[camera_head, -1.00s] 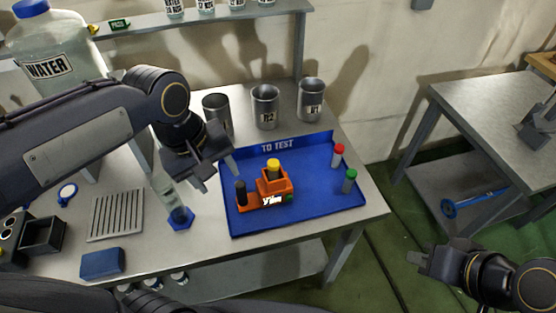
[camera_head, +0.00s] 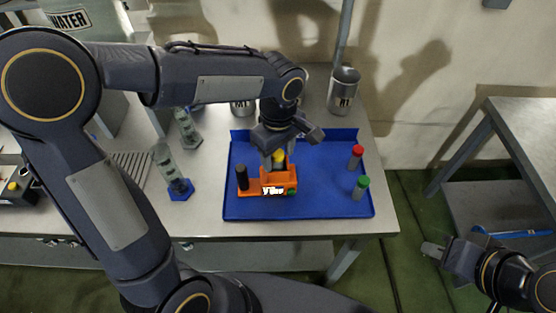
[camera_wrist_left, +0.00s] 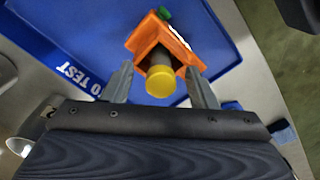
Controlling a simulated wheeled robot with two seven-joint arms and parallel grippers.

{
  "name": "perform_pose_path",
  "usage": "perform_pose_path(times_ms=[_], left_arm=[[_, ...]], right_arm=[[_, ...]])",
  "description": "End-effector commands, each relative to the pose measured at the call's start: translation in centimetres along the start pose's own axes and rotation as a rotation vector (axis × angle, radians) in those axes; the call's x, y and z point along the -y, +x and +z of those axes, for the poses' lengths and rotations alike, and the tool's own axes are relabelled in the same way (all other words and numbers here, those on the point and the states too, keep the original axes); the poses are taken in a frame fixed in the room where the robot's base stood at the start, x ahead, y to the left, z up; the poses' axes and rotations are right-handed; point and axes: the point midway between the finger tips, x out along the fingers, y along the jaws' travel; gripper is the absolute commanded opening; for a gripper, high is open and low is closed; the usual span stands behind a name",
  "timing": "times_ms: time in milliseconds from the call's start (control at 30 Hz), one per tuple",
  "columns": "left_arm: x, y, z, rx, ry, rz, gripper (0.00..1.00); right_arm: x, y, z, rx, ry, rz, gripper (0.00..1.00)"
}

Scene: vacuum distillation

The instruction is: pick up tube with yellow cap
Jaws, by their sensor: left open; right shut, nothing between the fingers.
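The tube with the yellow cap (camera_head: 279,157) stands in an orange holder (camera_head: 277,181) on the blue tray. In the left wrist view the yellow cap (camera_wrist_left: 160,83) sits between the two fingers of my left gripper (camera_wrist_left: 160,85), apart from both. My left gripper (camera_head: 274,160) is open and pointing down over the holder in the head view, partly covering the tube. My right gripper (camera_head: 432,250) is shut and empty, away from the table at the lower right.
The blue tray (camera_head: 325,195) also holds a red-capped tube (camera_head: 355,157), a green-capped tube (camera_head: 361,188) and a black-topped item (camera_head: 242,177) at the holder's left. A metal cup (camera_head: 343,91) stands behind the tray. Glass cylinders (camera_head: 170,170) stand to the left.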

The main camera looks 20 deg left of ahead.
Motion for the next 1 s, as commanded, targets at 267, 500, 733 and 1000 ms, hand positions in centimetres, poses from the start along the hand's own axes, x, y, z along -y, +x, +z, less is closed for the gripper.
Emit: perform_pose_path(times_ms=[267, 500, 733, 1000], left_arm=[[0.03, 0.78, -0.02, 0.0, 0.0, 0.001, 0.52], [0.03, 0.75, -0.02, 0.0, 0.0, 0.001, 0.28], [0.02, 0.73, -0.02, 0.0, 0.0, 0.001, 0.04], [-0.06, -0.12, -0.03, -0.001, -0.001, 0.004, 0.04]], right_arm=[[0.01, -0.02, -0.01, 0.0, 0.0, 0.0, 0.0], [0.01, -0.02, -0.01, 0.0, 0.0, 0.0, 0.0], [0.01, -0.02, -0.01, 0.0, 0.0, 0.0, 0.0], [-0.01, 0.03, 0.01, 0.0, 0.0, 0.0, 0.0]])
